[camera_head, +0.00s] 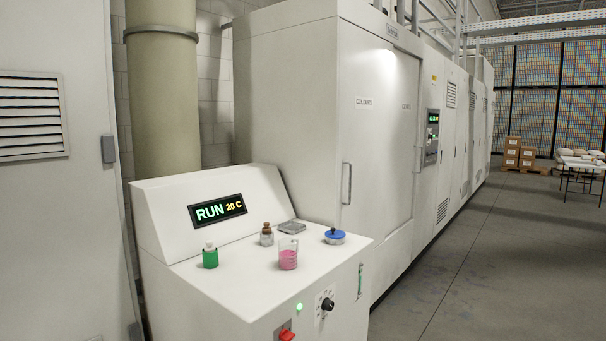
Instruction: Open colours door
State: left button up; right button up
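The colours door (380,140) is a tall white panel on the front of a large white machine in the head view. A small label that seems to read "COLOURS" (364,101) is on it. A vertical metal handle (346,183) is at the door's left side. The door looks shut. Neither of my grippers shows in this view.
A white console (225,285) with a "RUN 20 C" display (217,209) stands in front of the machine at left.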

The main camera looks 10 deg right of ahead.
aim_at(366, 59)
jog(key=i+l+u, duration=0.3)
jog(key=l+u, duration=0.15)
jog(key=l, duration=0.2)
jog(key=i+l+u, duration=0.2)
jog(key=l+u, duration=0.2)
jog(key=l, duration=0.25)
